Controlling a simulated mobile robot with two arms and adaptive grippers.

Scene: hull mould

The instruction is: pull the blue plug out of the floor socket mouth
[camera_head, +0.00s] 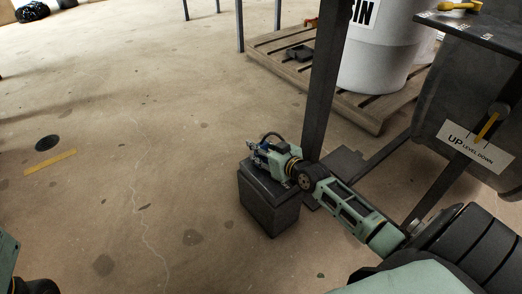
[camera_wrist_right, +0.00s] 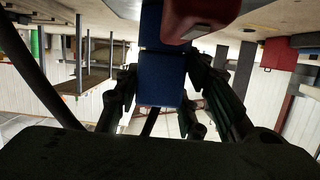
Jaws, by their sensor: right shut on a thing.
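A dark grey box (camera_head: 268,208), which looks like the floor socket, stands on the floor near the middle in the head view. My right gripper (camera_head: 256,150) is low over its top, with my arm reaching in from the lower right. In the right wrist view the fingers (camera_wrist_right: 160,95) stand on both sides of a blue block, the blue plug (camera_wrist_right: 161,78), and are shut on it. In the head view only a small bit of blue shows among the fingers. The socket mouth is hidden, so I cannot tell how deep the plug sits.
A dark upright post (camera_head: 325,90) stands just behind the box. A wooden pallet (camera_head: 372,122) with a white drum (camera_head: 380,50) is at the back right. A panel with a lever sign (camera_head: 478,147) is at the right. The floor (camera_head: 130,150) to the left is mostly clear.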

